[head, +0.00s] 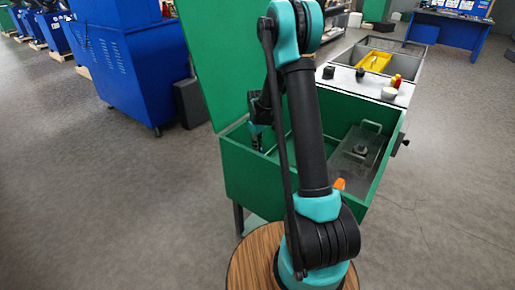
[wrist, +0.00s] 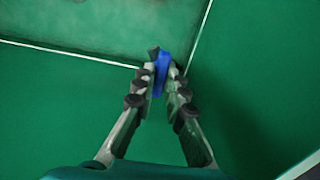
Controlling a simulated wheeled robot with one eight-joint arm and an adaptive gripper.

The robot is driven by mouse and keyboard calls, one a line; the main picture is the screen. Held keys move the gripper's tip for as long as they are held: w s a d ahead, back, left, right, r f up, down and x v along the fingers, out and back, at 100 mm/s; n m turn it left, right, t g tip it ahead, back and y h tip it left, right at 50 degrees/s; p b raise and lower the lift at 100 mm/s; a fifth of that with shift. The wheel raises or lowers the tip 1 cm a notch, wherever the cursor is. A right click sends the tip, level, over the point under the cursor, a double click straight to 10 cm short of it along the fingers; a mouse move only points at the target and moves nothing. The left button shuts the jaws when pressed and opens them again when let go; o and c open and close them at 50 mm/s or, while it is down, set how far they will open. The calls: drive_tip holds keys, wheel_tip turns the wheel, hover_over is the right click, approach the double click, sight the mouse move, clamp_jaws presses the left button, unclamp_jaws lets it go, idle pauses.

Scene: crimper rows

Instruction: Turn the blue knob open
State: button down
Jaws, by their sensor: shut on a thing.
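The blue knob (wrist: 161,72) shows in the wrist view as a narrow blue piece near a corner of the green box. My gripper (wrist: 160,75) is shut on it, with one fingertip on each side. The fingertips cover part of the knob, and what it is mounted on is hidden. In the head view my gripper (head: 258,140) is down inside the left part of the green box (head: 250,187), beside its raised lid. The knob cannot be made out in the head view.
The green lid (head: 215,50) stands up at the box's left. A metal plate with a handle (head: 360,150) is in the box's right part. An orange piece (head: 339,184) shows beside my arm.

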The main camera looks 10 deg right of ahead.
drive_tip(key=c, duration=1.6)
unclamp_jaws()
drive_tip(key=shift+o, duration=0.2)
drive_tip(key=shift+r, duration=0.15)
wheel_tip(320, 180, up, 12)
